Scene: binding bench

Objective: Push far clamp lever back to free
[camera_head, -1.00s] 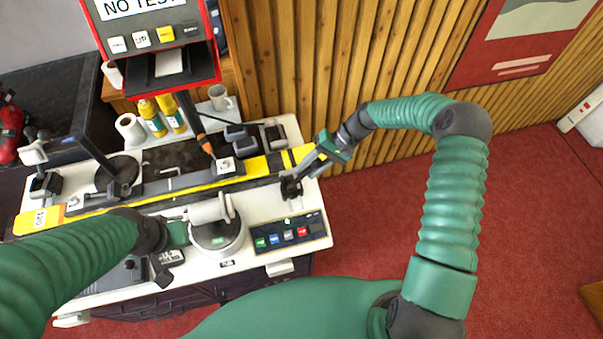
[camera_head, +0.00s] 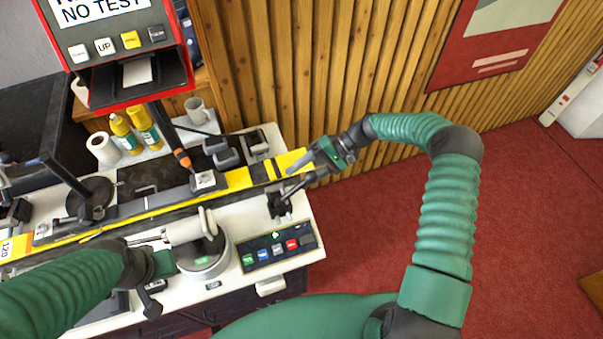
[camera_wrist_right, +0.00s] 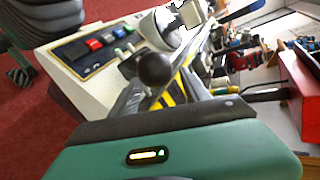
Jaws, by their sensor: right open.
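A dark clamp (camera_head: 279,204) stands at the right end of the bench, and a grey lever (camera_head: 297,184) slants up from it toward my right gripper. In the right wrist view a round black knob (camera_wrist_right: 157,69) is close in front of the gripper body; it looks like the lever's end. My right gripper (camera_head: 316,160) is open, over the bench's right end beside the lever. I cannot tell whether it touches the lever. My left gripper (camera_head: 164,265) is low at the front of the bench, near a white cylinder (camera_head: 190,226); its fingers are unclear.
A button panel (camera_head: 278,247) lies at the bench's front right. A yellow and black strip (camera_head: 238,180) runs along the bench. An orange-handled tool (camera_head: 183,158), yellow bottles (camera_head: 124,133) and a mug (camera_head: 197,108) stand behind. Red floor right of the bench is clear.

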